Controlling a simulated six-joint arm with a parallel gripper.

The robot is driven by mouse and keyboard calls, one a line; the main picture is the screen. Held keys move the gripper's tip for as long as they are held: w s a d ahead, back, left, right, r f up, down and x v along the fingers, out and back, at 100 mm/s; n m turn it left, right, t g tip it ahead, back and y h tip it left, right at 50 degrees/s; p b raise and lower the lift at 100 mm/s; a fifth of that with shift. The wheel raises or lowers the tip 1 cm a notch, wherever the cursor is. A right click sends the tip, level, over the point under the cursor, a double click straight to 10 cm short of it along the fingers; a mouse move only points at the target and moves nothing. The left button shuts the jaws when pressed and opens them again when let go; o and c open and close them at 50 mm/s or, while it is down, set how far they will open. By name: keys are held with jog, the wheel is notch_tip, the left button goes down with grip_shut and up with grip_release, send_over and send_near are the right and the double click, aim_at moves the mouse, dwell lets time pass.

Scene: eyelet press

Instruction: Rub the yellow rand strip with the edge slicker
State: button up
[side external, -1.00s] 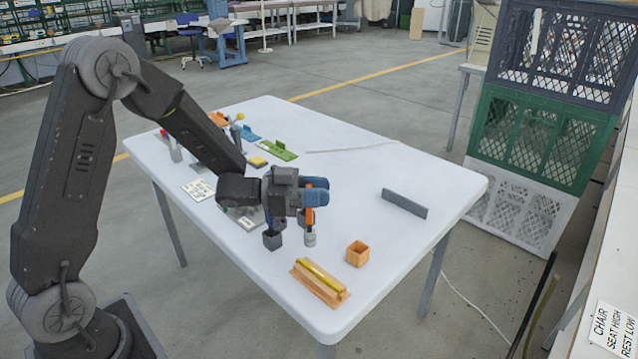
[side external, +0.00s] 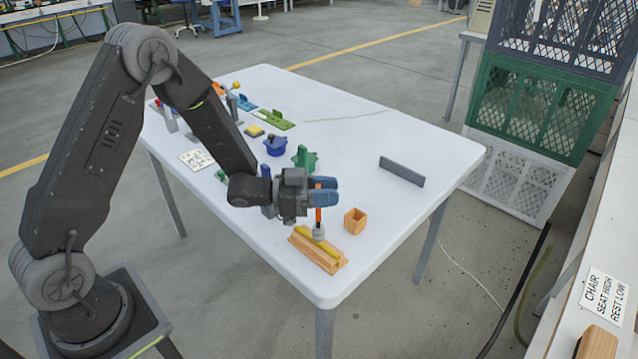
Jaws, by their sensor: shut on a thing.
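The yellow rand strip (side external: 304,232) lies along the top of a wooden block (side external: 322,262) near the table's front edge. My gripper (side external: 322,192) is shut on the edge slicker (side external: 318,215), which has an orange handle and a pale grey head. The slicker hangs upright, head down, over the middle of the strip. Its head appears at the strip and hides part of it; I cannot tell for certain whether they touch.
A small open wooden box (side external: 355,221) stands just right of the block. A grey upright bar (side external: 402,172) is farther right. Green (side external: 305,158) and blue (side external: 275,146) pieces stand behind my gripper.

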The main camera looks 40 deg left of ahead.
jog(key=a+r, duration=0.3)
jog(key=r, duration=0.5)
dwell(0.7)
jog(key=shift+a, duration=0.1)
dwell(0.3)
